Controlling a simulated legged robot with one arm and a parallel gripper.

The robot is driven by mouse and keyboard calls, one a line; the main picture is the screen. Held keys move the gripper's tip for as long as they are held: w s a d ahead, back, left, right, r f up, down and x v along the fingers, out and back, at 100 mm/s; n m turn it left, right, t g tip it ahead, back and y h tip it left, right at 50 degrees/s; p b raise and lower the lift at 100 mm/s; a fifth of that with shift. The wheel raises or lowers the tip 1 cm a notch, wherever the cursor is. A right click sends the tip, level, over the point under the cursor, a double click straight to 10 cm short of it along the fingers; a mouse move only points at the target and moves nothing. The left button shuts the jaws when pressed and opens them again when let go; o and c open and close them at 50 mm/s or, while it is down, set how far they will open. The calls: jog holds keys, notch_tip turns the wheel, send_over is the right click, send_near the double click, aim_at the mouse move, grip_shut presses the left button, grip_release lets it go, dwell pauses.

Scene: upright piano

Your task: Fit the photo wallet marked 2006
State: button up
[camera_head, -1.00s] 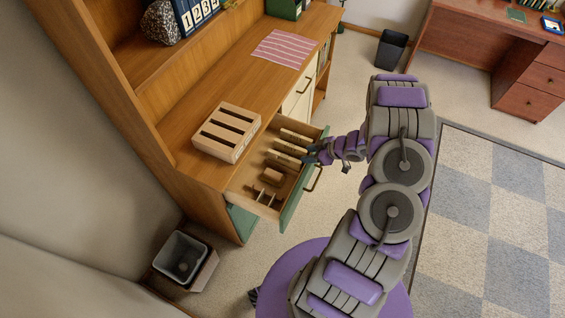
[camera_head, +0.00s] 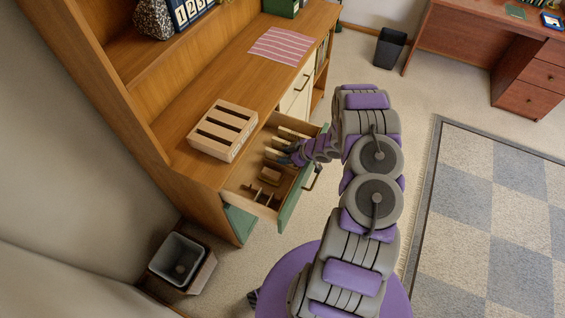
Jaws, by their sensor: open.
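Several cream wallet-like pieces (camera_head: 284,138) stand in the rear part of the open drawer (camera_head: 238,186); the marking 2006 cannot be read on any of them. My gripper (camera_head: 287,157) is open, inside or just over the drawer beside these pieces. It hides part of them, and I cannot tell whether it touches one. A light wooden box with long dark slots (camera_head: 223,128) sits on the cabinet top just left of the drawer.
A brown block (camera_head: 270,175) and small dividers (camera_head: 260,196) are in the drawer's front part. A striped cloth (camera_head: 281,46) lies farther along the wooden top (camera_head: 262,82). A bin (camera_head: 178,260) stands on the floor at lower left.

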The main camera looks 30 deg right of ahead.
jog(key=shift+w+f, duration=0.1)
jog(key=shift+a, duration=0.1)
grip_shut()
dwell(0.3)
